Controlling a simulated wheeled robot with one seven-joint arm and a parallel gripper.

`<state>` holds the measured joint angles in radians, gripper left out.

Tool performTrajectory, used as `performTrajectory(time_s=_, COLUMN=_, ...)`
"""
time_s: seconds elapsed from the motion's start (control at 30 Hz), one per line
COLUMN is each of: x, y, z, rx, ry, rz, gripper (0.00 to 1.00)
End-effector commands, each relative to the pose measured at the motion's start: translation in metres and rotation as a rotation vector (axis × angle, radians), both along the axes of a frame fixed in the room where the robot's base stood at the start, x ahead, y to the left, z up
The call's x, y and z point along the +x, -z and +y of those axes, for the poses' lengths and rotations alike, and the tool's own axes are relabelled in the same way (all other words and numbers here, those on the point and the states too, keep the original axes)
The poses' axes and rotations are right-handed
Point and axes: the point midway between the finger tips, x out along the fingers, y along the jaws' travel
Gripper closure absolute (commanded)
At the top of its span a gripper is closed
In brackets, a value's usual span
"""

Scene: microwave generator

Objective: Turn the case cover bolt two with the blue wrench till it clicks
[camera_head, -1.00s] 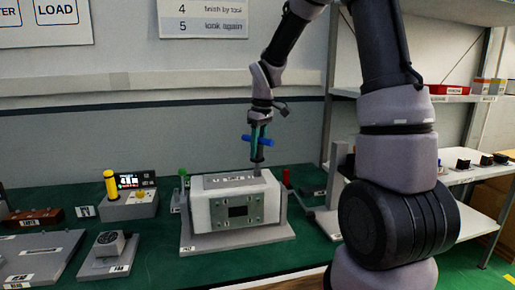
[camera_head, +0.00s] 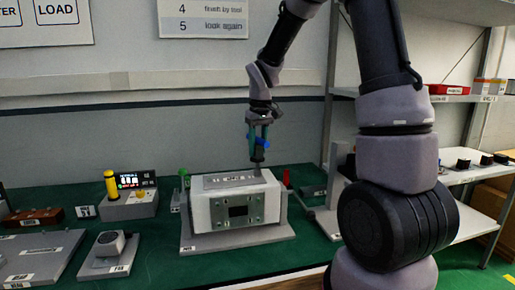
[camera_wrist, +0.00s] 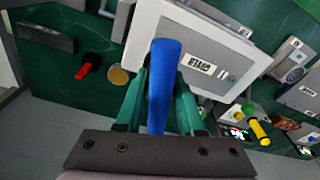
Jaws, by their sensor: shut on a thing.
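My gripper (camera_head: 259,137) stands above the case, its green fingers pointing down and shut on the blue wrench (camera_head: 264,143). In the wrist view the blue wrench (camera_wrist: 163,85) lies between the two fingers, its handle reaching past them over the case edge. A dark shaft below the handle runs down to the right part of the case's top. The case (camera_head: 205,212) is a white box with a grey cover (camera_head: 225,181) on top, on a grey stand. The bolt under the tool is hidden, and I cannot tell its number.
A grey box with a lit display (camera_head: 128,181) and a yellow cylinder (camera_head: 110,184) stands left of the case. A red upright piece (camera_head: 287,178) is close at its right. A fan unit (camera_head: 109,245) sits at front left. Shelves (camera_head: 465,185) stand at right.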

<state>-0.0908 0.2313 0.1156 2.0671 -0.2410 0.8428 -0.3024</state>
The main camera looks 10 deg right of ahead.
Motion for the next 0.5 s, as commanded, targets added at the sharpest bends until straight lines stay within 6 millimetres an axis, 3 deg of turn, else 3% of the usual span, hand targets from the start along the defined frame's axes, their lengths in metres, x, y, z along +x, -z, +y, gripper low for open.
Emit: performTrajectory(time_s=0.5, x=-0.0002, y=-0.0002, z=-0.0004, rx=-0.002, ry=0.398, rz=0.001, gripper=1.00)
